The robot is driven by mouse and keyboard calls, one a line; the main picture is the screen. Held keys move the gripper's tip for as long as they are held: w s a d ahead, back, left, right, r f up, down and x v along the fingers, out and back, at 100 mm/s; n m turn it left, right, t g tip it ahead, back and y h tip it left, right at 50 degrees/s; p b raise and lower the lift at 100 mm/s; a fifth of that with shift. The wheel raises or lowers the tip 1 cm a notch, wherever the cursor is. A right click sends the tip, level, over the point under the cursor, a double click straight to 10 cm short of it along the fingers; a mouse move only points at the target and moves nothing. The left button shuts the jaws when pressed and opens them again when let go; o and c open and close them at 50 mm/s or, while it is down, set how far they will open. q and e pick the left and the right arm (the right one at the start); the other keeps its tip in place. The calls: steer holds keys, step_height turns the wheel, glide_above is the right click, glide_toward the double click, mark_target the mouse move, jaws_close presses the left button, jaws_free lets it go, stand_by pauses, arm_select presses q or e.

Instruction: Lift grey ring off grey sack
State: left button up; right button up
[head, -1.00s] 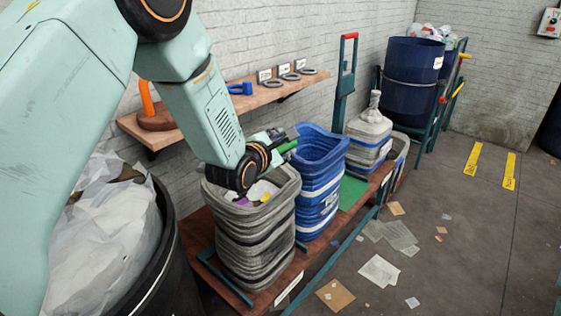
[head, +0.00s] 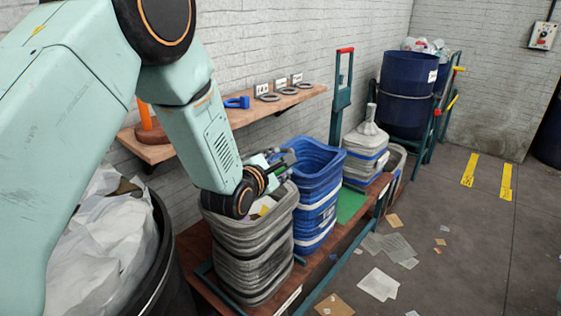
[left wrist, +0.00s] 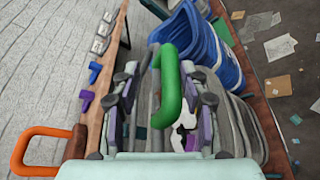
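The grey sack (head: 248,262) stands open on the wooden bench, beside a blue sack. My left gripper (head: 282,160) is over its mouth in the head view and hides part of the rim. In the left wrist view the two fingers (left wrist: 163,88) stand apart. A green handle (left wrist: 172,85) shows between them, with a visible gap on its left side. A thin grey curved edge (left wrist: 147,65) shows by the handle, perhaps part of the grey ring. I cannot clearly tell the ring from the sack's rim. My right gripper is out of view.
The blue sack (head: 316,200) stands close on the right. A wall shelf (head: 160,151) behind holds an orange handle (head: 145,115), a blue clip (head: 237,102) and small grey rings. A black bin (head: 160,275) with a white liner is at front left. The floor at right has scattered paper.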

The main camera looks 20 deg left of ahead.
arm_select(q)
steer(key=p+v, duration=0.2)
steer(key=v, duration=0.5)
steer(key=shift+a+r+p, duration=0.2)
steer(key=shift+r+p, duration=0.05)
steer(key=shift+p, duration=0.1)
steer(key=shift+w, duration=0.1)
stand_by(0.3)
stand_by(0.5)
